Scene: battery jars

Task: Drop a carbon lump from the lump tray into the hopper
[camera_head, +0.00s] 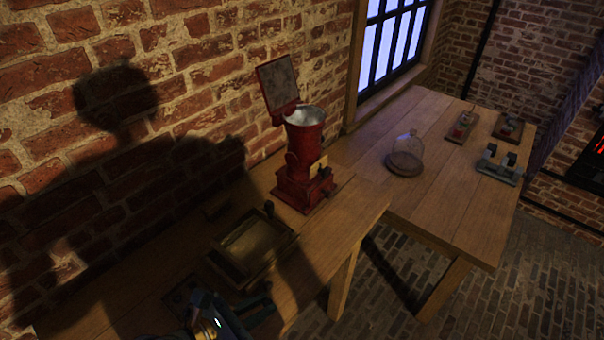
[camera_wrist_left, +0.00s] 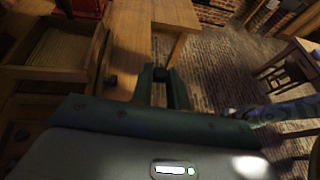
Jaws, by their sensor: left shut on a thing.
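The red hopper mill (camera_head: 305,165) stands on the near bench with its square lid tipped up and its pale round mouth (camera_head: 305,116) open. My left gripper (camera_head: 262,302) is low in the head view, near the bench's front edge and well below the hopper. In the left wrist view its fingers (camera_wrist_left: 162,78) are shut on a small dark thing, seemingly a carbon lump (camera_wrist_left: 160,74), mostly hidden between them. A dark, shadowed tray (camera_head: 182,296) beside the gripper may be the lump tray; its contents are unclear.
A shallow wooden box (camera_head: 252,248) with a dark knob lies between my left gripper and the mill. A glass dome (camera_head: 405,152) and several small devices stand on the far table (camera_head: 440,195). Brick floor lies right of the bench.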

